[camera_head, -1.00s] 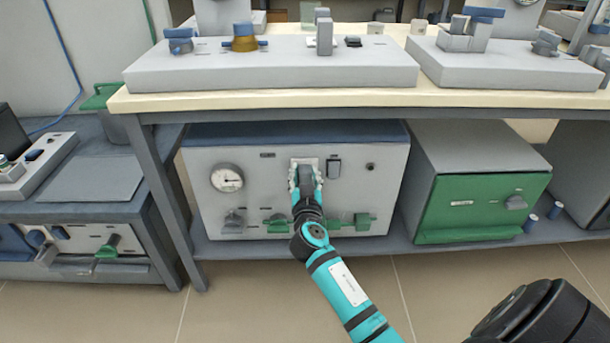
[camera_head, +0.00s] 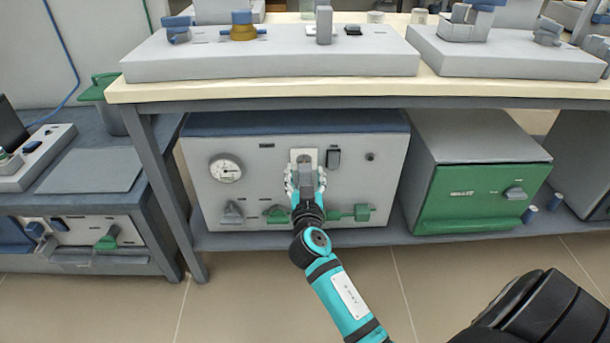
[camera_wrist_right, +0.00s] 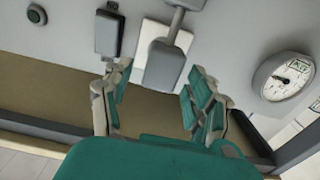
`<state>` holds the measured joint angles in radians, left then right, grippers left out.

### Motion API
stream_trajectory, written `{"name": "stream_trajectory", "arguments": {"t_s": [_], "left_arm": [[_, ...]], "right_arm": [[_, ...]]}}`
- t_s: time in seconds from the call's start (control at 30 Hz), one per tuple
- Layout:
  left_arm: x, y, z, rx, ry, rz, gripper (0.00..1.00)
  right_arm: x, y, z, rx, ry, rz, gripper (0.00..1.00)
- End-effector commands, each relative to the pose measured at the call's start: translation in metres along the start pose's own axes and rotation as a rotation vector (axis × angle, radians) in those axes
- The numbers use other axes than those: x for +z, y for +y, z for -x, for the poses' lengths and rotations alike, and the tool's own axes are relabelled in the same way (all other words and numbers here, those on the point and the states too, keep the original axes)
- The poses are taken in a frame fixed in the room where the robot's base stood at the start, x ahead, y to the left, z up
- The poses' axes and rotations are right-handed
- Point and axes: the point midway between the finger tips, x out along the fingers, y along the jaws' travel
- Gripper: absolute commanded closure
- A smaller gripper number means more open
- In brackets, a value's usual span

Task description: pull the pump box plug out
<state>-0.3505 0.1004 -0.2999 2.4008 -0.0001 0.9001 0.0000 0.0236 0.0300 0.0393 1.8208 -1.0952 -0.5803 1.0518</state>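The pump box (camera_head: 262,180) is a light grey panel with a dark blue top, under the bench. The grey plug (camera_wrist_right: 163,66) stands out in front of its white socket plate (camera_wrist_right: 178,36) in the right wrist view. I cannot tell how deep it sits in the socket. The plate (camera_head: 294,155) also shows in the head view, just above my fingers. My right gripper (camera_head: 305,178) is at the panel; in the wrist view its fingers (camera_wrist_right: 158,85) are spread on both sides of the plug, with gaps visible. My left gripper is out of view.
A gauge (camera_head: 226,169) is left of the plug and a rocker switch (camera_head: 333,158) right of it. Green valve handles (camera_head: 362,212) sit low on the panel. A green-fronted box (camera_head: 475,195) stands to the right. The bench top (camera_head: 270,88) overhangs above.

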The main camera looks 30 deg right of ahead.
Motion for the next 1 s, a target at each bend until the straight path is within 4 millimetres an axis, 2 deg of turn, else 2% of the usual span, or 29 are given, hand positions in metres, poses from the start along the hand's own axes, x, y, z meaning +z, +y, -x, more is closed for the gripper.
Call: {"name": "stream_trajectory", "arguments": {"t_s": [0.23,0.5,0.63,0.77,1.0], "left_arm": [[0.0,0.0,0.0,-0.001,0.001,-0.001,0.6],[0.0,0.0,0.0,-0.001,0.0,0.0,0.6],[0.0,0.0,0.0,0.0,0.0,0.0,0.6],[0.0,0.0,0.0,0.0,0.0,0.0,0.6],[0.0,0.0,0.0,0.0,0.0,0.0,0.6]], "right_arm": [[0.001,0.0,0.007,0.0,-0.001,-0.002,0.42],[0.001,0.0,0.051,0.001,-0.003,-0.002,0.42],[0.001,0.0,0.067,0.001,-0.003,-0.001,0.42],[0.001,0.0,0.075,0.001,-0.002,-0.001,0.42],[0.0,0.0,0.075,0.0,0.0,0.0,0.42]]}}
